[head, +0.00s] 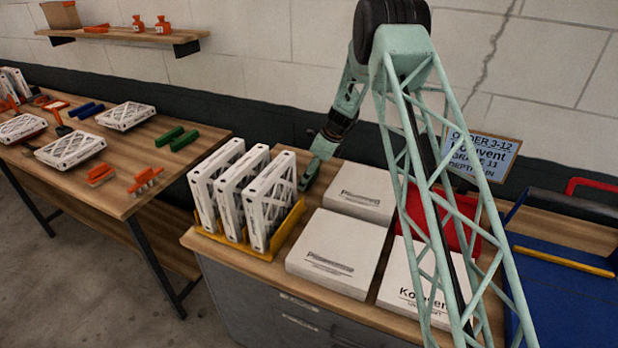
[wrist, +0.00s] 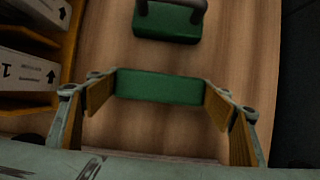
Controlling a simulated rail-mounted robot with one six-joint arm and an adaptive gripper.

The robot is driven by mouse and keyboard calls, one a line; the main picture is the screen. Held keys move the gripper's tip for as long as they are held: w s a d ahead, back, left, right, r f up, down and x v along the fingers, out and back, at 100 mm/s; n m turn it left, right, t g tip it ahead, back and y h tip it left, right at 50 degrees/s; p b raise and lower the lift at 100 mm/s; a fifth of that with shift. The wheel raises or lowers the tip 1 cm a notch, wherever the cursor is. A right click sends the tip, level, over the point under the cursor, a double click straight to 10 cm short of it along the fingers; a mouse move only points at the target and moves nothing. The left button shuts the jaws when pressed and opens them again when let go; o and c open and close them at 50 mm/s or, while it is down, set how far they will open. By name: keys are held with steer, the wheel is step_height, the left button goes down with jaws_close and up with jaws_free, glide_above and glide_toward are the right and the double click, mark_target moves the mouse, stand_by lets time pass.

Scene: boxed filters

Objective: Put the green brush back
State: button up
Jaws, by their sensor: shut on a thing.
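My gripper (wrist: 160,98) is shut on a plain green block, which looks like the green brush (wrist: 160,87); no bristles show. The fingers press on its two ends, above or on a wooden top; I cannot tell if it touches the wood. A second green piece with a dark arched handle (wrist: 168,24) lies just beyond it. In the head view my gripper (head: 309,177) is low behind the filter rack, and what it holds is hidden. Two green bars (head: 168,134) (head: 184,140) lie on the left table.
A yellow rack (head: 262,254) with three upright filters stands left of my gripper. White boxes (head: 334,258) and a red case (head: 462,222) lie to the right, with a blue case (head: 560,300) beyond. The left table (head: 125,205) holds filters, blue bars and orange brushes.

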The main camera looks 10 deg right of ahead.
steer(key=shift+f, duration=0.1)
steer(key=o, duration=0.8)
steer(key=v, duration=1.2)
steer(key=shift+r, duration=0.2)
stand_by(0.8)
